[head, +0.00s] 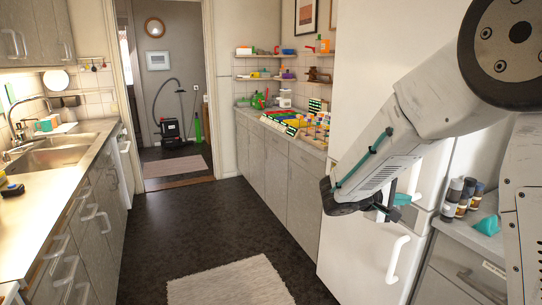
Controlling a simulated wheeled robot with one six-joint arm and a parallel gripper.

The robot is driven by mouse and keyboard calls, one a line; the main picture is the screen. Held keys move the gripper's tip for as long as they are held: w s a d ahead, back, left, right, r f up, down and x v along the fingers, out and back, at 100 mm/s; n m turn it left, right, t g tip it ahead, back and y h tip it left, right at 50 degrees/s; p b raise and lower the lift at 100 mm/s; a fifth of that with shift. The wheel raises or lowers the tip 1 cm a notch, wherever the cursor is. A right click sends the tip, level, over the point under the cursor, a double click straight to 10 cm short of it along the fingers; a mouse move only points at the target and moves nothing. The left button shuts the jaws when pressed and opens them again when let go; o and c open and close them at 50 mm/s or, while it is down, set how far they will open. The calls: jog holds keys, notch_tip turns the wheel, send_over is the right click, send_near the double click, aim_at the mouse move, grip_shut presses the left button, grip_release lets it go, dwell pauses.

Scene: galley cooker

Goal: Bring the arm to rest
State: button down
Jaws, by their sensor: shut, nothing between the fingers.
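My arm (385,140) reaches in from the right side of the head view, folded, with its forearm slanting down to the left in front of the white fridge-freezer (365,255). The dark wrist joint (348,203) is at the lower left end of the forearm. My gripper (388,210) shows only in part, just below the forearm, with a white piece and a teal patch beside it. It is shut and empty. The forearm hides much of it. I cannot tell its distance from the fridge door.
A counter (482,240) with dark jars (458,195) and a teal item (487,225) is at the right. A sink (50,155) and worktop line the left. The dark floor (195,225) is open between, with a pale rug (230,285). A vacuum cleaner (171,132) stands beyond the doorway.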

jog(key=s+m+g+y, duration=0.3)
jog(key=s+g+y, duration=0.3)
jog(key=s, duration=1.3)
jog(key=s+a+r+m+t+y, duration=0.3)
jog(key=s+a+y, duration=0.5)
jog(key=s, duration=0.6)
jog(key=shift+s+a+r+y, duration=0.15)
jog(key=shift+s+a+y, duration=0.15)
jog(key=shift+a, duration=0.3)
